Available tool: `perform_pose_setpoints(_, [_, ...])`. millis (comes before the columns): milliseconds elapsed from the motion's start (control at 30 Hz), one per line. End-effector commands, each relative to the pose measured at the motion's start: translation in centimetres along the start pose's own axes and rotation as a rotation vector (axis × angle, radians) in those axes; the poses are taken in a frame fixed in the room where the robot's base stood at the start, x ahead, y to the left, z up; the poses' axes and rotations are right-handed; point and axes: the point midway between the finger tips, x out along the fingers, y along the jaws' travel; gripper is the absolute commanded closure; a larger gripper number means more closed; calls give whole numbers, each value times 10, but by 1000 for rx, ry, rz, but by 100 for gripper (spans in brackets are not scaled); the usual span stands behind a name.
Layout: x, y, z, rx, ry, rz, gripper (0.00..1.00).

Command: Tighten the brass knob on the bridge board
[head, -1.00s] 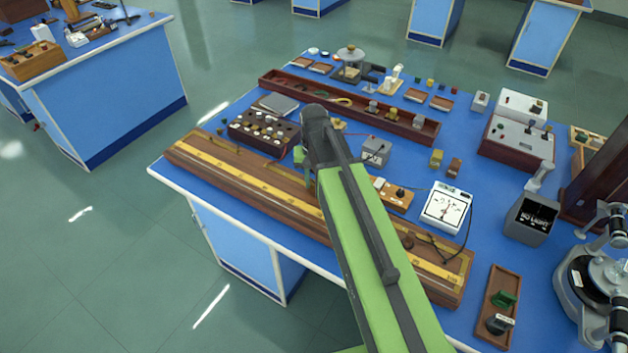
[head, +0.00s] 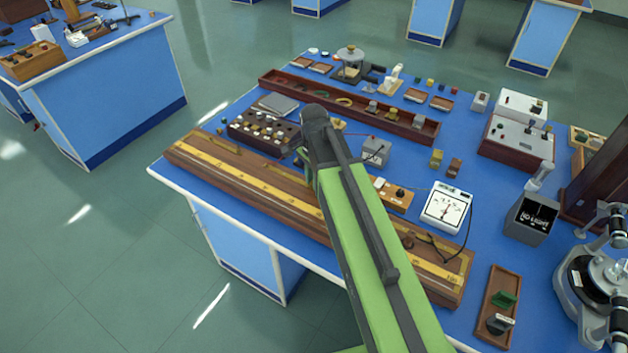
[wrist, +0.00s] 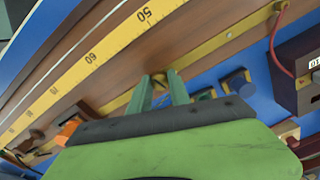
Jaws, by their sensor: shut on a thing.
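The bridge board (head: 235,178) is a long brown wooden board with a yellow scale, lying along the bench's front edge. In the wrist view the board (wrist: 100,88) runs diagonally, with a brass strip (wrist: 218,42) along it. A small brass knob (wrist: 172,76) shows at the fingertips, partly hidden by them. My gripper (wrist: 160,88) is shut on this knob, one green finger on either side. In the head view my gripper (head: 304,162) is at the board's far side, and my arm hides the knob.
A white dial meter (head: 446,208) stands right of my arm. A box of round-topped plugs (head: 262,134) and a grey box (head: 376,151) stand behind the board. In the wrist view a dark box with a red wire (wrist: 300,70) is at right.

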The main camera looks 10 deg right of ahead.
Motion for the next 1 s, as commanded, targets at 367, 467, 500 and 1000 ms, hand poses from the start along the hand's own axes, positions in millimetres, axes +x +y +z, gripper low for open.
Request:
perform_pose_setpoints(367, [0,1,1,245,-1,2,100])
perform_pose_setpoints(467, [0,1,1,284,-1,3,100])
perform_pose_setpoints(500, [0,1,1,295,-1,3,100])
perform_pose_setpoints(1000, [0,1,1,337,-1,3,100])
